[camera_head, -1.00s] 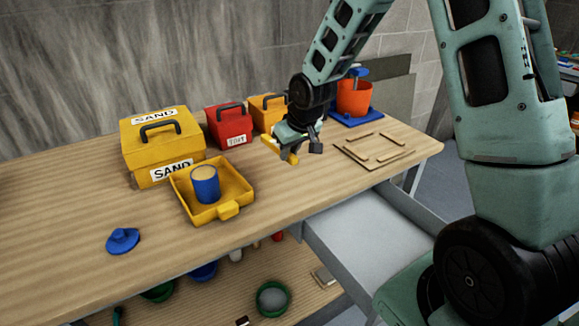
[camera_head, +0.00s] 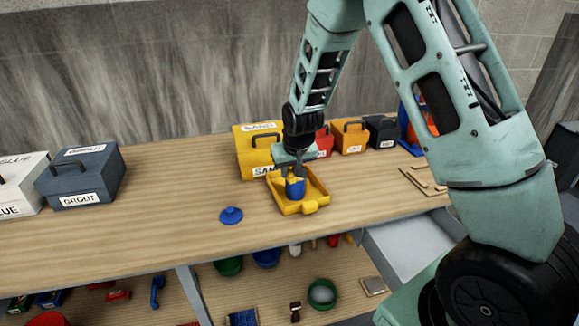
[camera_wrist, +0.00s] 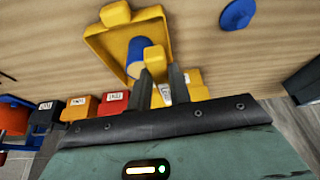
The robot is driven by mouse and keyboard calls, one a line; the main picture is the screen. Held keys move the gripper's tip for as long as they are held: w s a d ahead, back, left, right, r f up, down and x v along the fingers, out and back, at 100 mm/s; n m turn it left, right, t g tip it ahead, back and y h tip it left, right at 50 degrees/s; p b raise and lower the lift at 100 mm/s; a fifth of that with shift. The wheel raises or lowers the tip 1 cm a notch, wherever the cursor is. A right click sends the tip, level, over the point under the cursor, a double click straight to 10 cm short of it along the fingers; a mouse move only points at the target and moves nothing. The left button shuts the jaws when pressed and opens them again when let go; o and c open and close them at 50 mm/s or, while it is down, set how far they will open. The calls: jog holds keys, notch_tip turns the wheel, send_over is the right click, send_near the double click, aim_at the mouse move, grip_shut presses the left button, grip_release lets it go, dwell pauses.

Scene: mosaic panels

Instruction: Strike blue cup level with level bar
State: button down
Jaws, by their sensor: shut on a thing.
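The blue cup (camera_head: 295,189) stands upright in the yellow tray (camera_head: 318,204); it also shows in the wrist view (camera_wrist: 134,70), partly covered. My gripper (camera_head: 296,172) is over the cup, its fingers pointing down. In the wrist view my gripper (camera_wrist: 161,74) is shut on a small yellow piece, seemingly the level bar (camera_wrist: 154,56), which lies across the view of the cup. I cannot tell whether the bar touches the rim.
A yellow SAND box (camera_head: 250,146) stands right behind the tray. Red (camera_head: 324,140), orange (camera_head: 350,137) and dark (camera_head: 382,132) boxes line up to its right. A blue lid (camera_head: 231,215) lies left of the tray. The tabletop farther left is clear up to the GROUT box (camera_head: 82,178).

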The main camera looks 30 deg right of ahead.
jog(key=shift+a, duration=0.25)
jog(key=shift+f, duration=0.1)
jog(key=shift+f+b, duration=2.35)
jog(key=shift+f, duration=0.45)
jog(key=shift+s+d+b, duration=0.6)
jog(key=shift+s+d, duration=0.4)
jog(key=shift+d, duration=4.4)
jog(key=shift+r+p, duration=2)
jog(key=shift+r, duration=0.85)
jog(key=shift+r, duration=0.1)
jog(key=shift+s, duration=0.1)
